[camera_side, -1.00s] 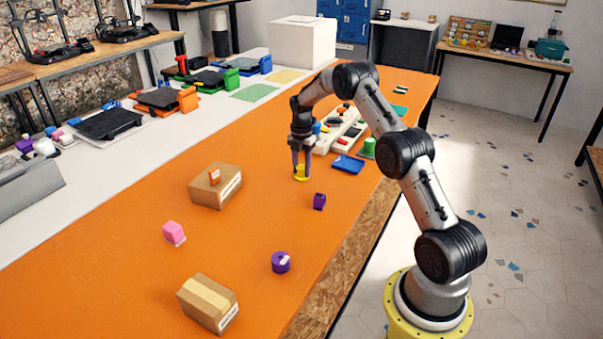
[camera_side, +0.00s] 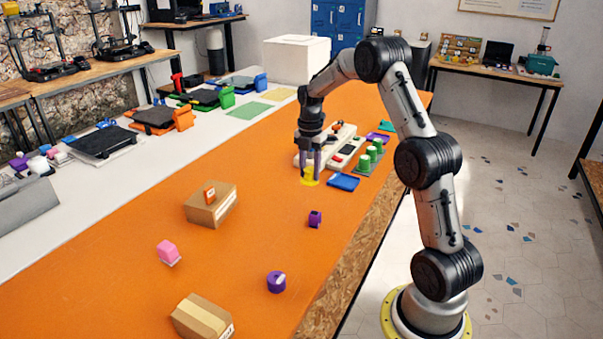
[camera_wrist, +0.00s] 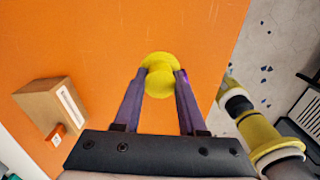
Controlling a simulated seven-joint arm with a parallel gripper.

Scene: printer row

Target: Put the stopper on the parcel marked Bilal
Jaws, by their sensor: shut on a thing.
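My gripper (camera_side: 310,174) is shut on a yellow stopper (camera_wrist: 159,77), a round flanged piece with a narrower knob. The stopper also shows between the fingertips in the side view (camera_side: 310,181); it appears a little above the orange table. One cardboard parcel (camera_side: 208,208) stands left of my gripper, with a white label on its side and a small orange block (camera_side: 210,194) on top. This parcel also shows at left in the wrist view (camera_wrist: 48,103). A second parcel (camera_side: 203,317) with a tape strip lies at the near edge. The writing on both labels is too small to read.
A blue tray (camera_side: 343,182), a green-pegged rack (camera_side: 369,162) and a white holder (camera_side: 340,140) lie near my gripper.

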